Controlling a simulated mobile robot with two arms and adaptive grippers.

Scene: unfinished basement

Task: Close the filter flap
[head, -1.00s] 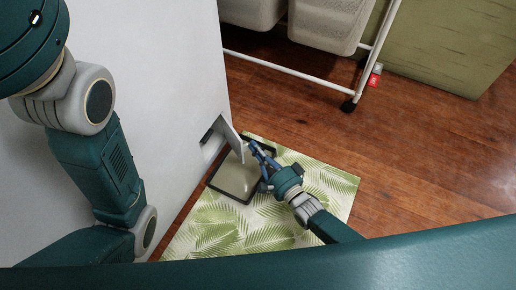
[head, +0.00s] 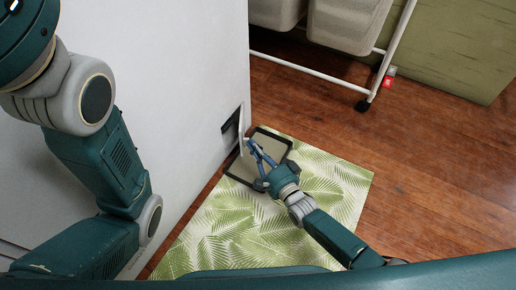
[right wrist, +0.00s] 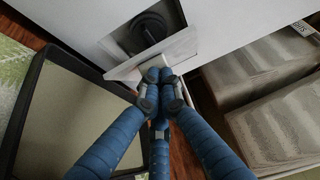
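The filter flap (head: 240,133) is a small pale panel low on the white appliance (head: 185,80). It stands open, sticking out from a dark square opening (head: 229,133). In the right wrist view the flap (right wrist: 150,58) juts out below the opening, where a dark round knob (right wrist: 150,33) shows. My right gripper (head: 252,148) is beside the flap's outer side; its blue fingers (right wrist: 160,78) are drawn together with tips at the flap's edge, seemingly touching it. They do not appear to grip it. My left arm shows at the left, but its gripper is out of view.
A dark-rimmed tray (head: 284,149) lies on the leaf-patterned mat (head: 225,225) below the flap. A white wheeled rack (head: 310,71) with bins (head: 345,22) stands at the back. Bare wood floor (head: 440,160) is open to the right.

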